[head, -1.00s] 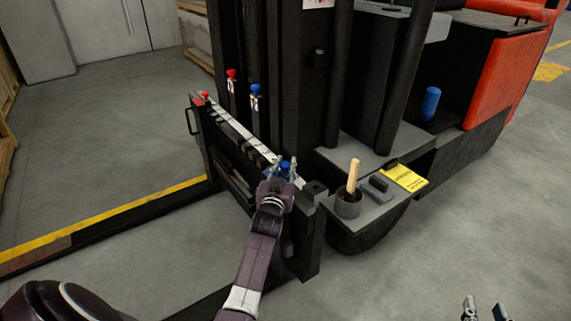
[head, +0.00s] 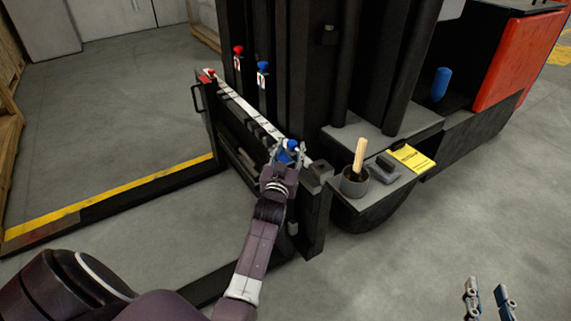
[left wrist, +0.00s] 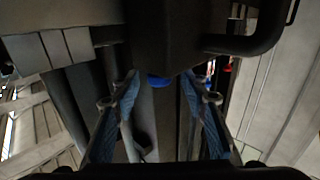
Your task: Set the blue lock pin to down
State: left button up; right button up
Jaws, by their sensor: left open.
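A blue knob (head: 291,146), which I take as the blue lock pin, stands at the near right end of the fork carriage's white-marked top bar (head: 237,99). My left gripper (head: 288,152) is at this knob, its two fingers apart on either side of it. Contact cannot be told. In the left wrist view, a blue round part (left wrist: 158,82) shows between the open fingers, mostly hidden by a dark block. My right gripper (head: 488,290) is at the lower right edge, fingers apart and empty, far from the carriage.
A red knob (head: 209,72) is at the bar's far end. A red-topped tag (head: 238,52) and a blue-topped tag (head: 263,70) are by the mast. A cup with a wooden handle (head: 355,184) and a yellow card (head: 411,159) lie on the right step. The floor is clear.

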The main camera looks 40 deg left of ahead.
pick_arm(q)
jog(key=v, duration=0.9)
jog(key=shift+s, duration=0.25)
jog(key=shift+d+f, duration=0.1)
jog(key=shift+d, duration=0.05)
